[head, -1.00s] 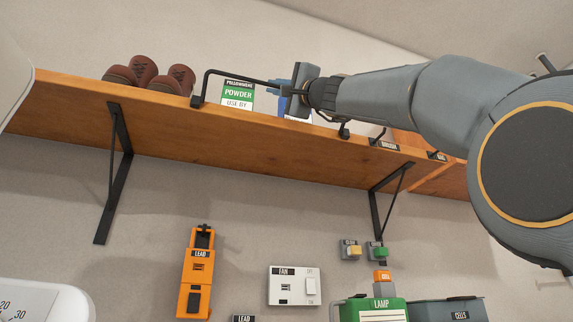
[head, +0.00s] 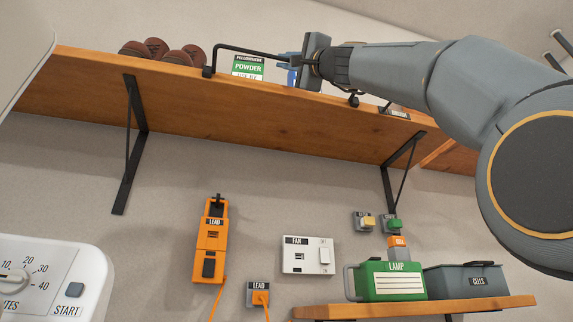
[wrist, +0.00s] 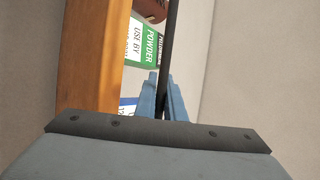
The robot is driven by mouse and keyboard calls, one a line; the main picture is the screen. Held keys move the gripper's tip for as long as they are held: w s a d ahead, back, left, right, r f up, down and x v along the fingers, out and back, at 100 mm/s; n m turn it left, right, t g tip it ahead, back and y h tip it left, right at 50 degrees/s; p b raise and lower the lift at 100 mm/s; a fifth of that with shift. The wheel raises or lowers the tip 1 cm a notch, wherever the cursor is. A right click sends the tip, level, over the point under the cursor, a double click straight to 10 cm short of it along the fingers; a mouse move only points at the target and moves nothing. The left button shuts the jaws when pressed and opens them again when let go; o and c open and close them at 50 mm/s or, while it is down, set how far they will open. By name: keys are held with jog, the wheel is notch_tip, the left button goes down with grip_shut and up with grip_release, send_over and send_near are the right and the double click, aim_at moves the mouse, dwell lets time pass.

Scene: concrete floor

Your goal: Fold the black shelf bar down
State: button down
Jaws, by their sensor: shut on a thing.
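The black shelf bar (head: 250,50) stands above the front edge of the wooden shelf (head: 250,110). Its left foot is on the shelf edge and its right foot shows just right of my gripper (head: 292,72). My gripper is shut on the bar's long rail toward its right part. In the wrist view the blue fingers (wrist: 165,92) are close around the dark bar (wrist: 170,45), which runs up the picture beside the shelf's edge. My gripper's body hides part of the rail in the head view.
Brown shoes (head: 165,52) and a green-and-white powder box (head: 248,68) stand on the shelf behind the bar. Black brackets (head: 130,150) hold the shelf from below. A lower shelf (head: 420,308) carries a green lamp box (head: 392,281) and a grey cells box (head: 465,281).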

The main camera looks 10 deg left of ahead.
jog(key=shift+s+d+f+b, duration=0.1)
jog(key=shift+s+d+b, duration=0.15)
jog(key=shift+s, duration=0.2)
jog(key=shift+s+d+f+b, duration=0.1)
jog(key=shift+s+d+b, duration=0.05)
jog(key=shift+s+b, duration=0.25)
jog(key=shift+s, duration=0.1)
jog(key=c, duration=1.9)
grip_release()
jog(key=shift+s+d+r, duration=0.15)
jog(key=shift+s, duration=0.15)
jog(key=shift+o, duration=0.3)
jog(key=shift+s+n, duration=0.3)
jog(key=shift+s, duration=0.1)
jog(key=shift+w, duration=0.5)
jog(key=shift+w+f, duration=0.15)
jog(key=shift+f, duration=0.1)
